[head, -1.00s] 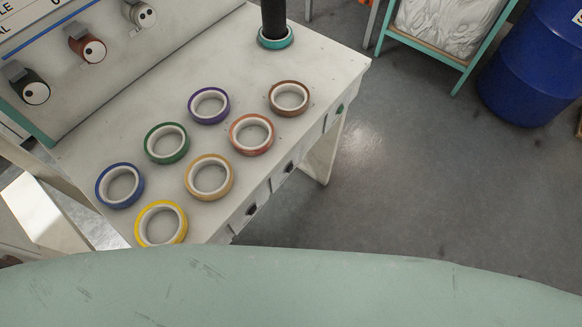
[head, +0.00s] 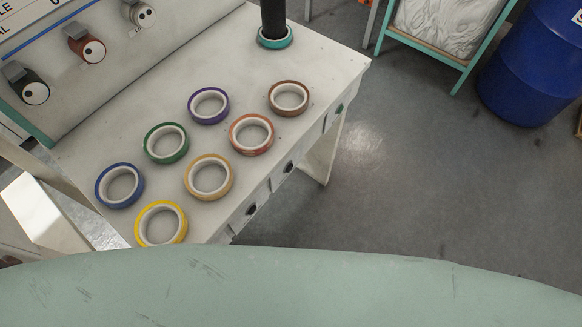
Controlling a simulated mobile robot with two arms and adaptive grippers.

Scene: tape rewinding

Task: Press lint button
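Neither of my grippers shows in the head view. No button labelled lint can be made out. Small dark fittings sit on the front side of the white table (head: 330,62), one near the front corner (head: 251,210) and one farther along (head: 289,167). A small green fitting (head: 340,108) sits beyond them on the same side. I cannot tell whether any of these is a button. Several tape rolls lie flat on the table, among them a yellow roll (head: 181,232), a blue roll (head: 100,190) and a brown roll (head: 306,97).
A black post (head: 273,18) stands in a teal ring (head: 275,43) at the table's far end. A panel with rolls on holders, such as a red one (head: 78,40), stands upper left. A blue barrel (head: 530,65) and a green-framed rack (head: 425,55) stand right. The grey floor (head: 430,190) is clear.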

